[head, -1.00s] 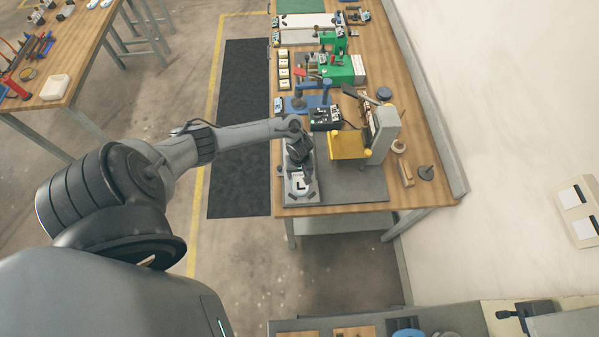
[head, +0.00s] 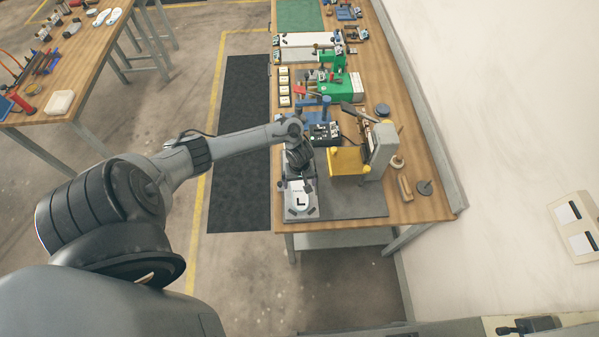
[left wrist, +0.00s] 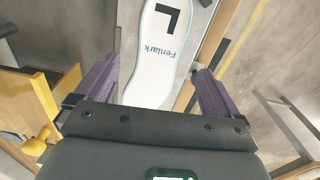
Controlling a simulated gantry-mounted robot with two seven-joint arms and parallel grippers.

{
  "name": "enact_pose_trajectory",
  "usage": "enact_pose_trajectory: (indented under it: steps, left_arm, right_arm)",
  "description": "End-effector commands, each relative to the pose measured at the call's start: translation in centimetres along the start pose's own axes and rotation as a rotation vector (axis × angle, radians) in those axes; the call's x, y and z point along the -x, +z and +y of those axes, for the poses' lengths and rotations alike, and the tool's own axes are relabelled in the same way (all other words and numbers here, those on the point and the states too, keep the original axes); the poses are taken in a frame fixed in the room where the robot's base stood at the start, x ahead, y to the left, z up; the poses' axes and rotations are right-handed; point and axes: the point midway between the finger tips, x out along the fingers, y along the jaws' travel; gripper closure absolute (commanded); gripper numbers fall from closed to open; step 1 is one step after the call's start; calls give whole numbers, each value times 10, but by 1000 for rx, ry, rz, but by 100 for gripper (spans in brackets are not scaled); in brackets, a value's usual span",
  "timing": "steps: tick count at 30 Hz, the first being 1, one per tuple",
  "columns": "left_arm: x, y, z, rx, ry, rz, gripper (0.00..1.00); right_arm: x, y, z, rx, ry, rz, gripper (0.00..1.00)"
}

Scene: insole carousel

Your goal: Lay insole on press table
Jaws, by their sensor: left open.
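The white insole (head: 300,203), with a black L, lies on a grey plate at the near left corner of the bench. In the left wrist view the insole (left wrist: 153,60) also shows the word Fenlark, and its near end runs behind my gripper body. My left gripper (head: 303,181) is just beyond the L end in the head view. Its dark fingers (left wrist: 150,85) are open and spread to either side of the insole, apart from it. A grey press (head: 381,150) with a yellow table (head: 346,161) stands to the right. My right gripper is not in view.
A black control box (head: 324,133) and a blue fixture (head: 325,106) stand behind the gripper. A wooden block (head: 405,188) and a dark disc (head: 425,188) lie right of the press. The grey mat (head: 355,204) in front of the press is clear.

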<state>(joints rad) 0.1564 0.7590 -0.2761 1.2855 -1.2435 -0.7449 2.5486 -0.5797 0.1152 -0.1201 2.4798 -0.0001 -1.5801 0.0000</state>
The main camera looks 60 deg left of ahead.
Motion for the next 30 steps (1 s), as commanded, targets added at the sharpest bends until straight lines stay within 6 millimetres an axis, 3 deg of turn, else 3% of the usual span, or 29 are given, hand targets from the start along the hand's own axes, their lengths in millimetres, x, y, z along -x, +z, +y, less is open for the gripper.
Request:
enact_pose_trajectory:
  steps: [3,9,16,20,23,26,30]
  left_arm:
    - [24,0,0,-1,1,2,4]
    - [51,0,0,-1,0,1,4]
    - [56,18,10,-96,35,14,4]
    - [48,52,30,-285,105,55,4]
    - [48,90,49,-477,175,113,4]
    - [56,131,63,-669,235,186,4]
    - [83,179,69,-892,271,286,4]
  right_arm:
    - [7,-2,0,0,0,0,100]
    - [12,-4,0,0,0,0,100]
    - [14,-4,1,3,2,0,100]
    - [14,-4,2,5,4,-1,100]
    - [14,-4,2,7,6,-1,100]
    - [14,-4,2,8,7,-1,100]
    - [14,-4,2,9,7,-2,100]
